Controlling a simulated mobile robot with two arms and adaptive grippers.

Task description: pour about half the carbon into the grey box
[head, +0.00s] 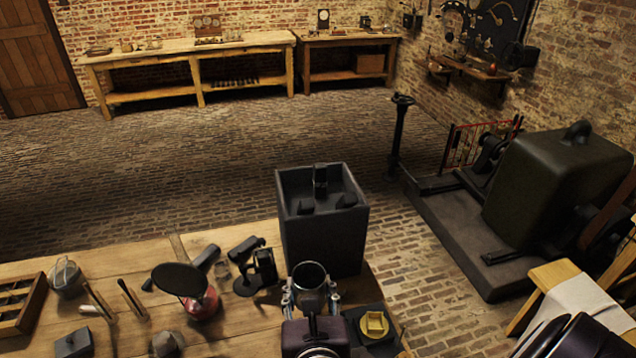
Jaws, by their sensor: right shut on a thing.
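The grey box (322,240) stands at the table's right end, open at the top. An upright dark piece (320,181) and smaller dark lumps show at its top. My right gripper (311,296) is shut around a small dark metallic cup (309,274), just in front of the box's near side. The cup looks upright or slightly tilted, its mouth facing up. Its inside is dark, and I cannot tell how much carbon is in it. No carbon is clearly seen falling. My left gripper is not in view.
A yellow dish (374,324) sits on a dark tray right of my gripper. A dark stand (254,268), a red vessel under a black disc (180,279), brushes and a wooden tray (22,306) are to the left. A large machine (556,187) stands on the floor at right.

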